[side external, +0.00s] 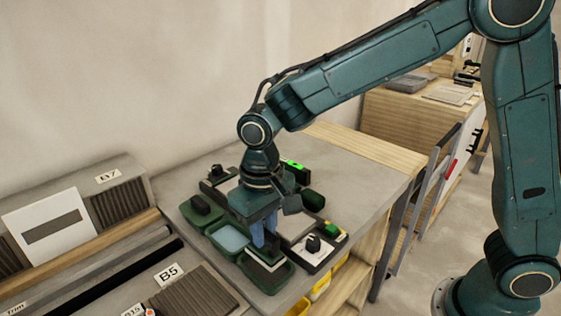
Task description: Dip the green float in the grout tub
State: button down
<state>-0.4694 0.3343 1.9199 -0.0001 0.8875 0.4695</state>
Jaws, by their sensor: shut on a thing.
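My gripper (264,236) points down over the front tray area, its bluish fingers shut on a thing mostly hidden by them. A dark flat edge shows just below the fingertips, probably a float; its colour is unclear. Below it is a dark green tub (268,286) with a pale band visible inside. I cannot tell whether the held thing touches the contents. Another green tub (229,239) with light blue-grey contents is just left of the gripper. No label shows which is the grout tub.
A white plate (312,254) with a black knob is at right, near a small green-yellow block (330,229). A dark block (313,200) with bright green nearby is behind. Bare grey bench (365,185) lies at right.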

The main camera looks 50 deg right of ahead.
jog(key=shift+r, duration=0.15)
jog(key=shift+r, duration=1.9)
